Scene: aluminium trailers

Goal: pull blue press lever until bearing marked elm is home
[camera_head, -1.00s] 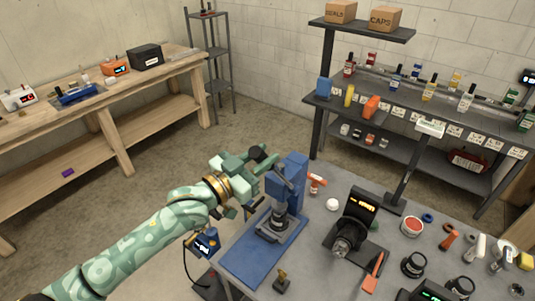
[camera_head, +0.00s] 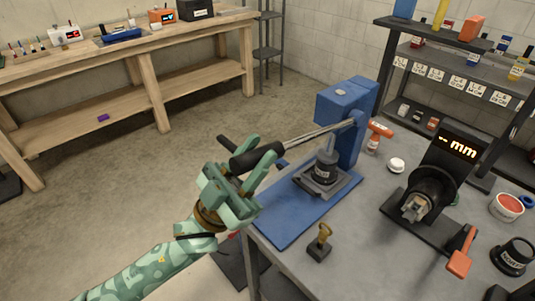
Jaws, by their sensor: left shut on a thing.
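The blue press (camera_head: 345,100) stands on a blue base plate (camera_head: 285,215) at the table's left edge. Its lever, a metal rod (camera_head: 310,136) with a black grip (camera_head: 257,158), sticks out to the left from the press head and slopes slightly down. My left gripper (camera_head: 258,166) is shut on the black grip. A dark cylinder (camera_head: 324,170) with faint pale marking sits under the press ram on a dark block; I cannot read the word elm, nor tell how deep it sits. My right gripper is out of view.
A stamp-like tool with a brass handle (camera_head: 319,240) stands in front of the press. A wooden bench (camera_head: 150,65) stands at the back left.

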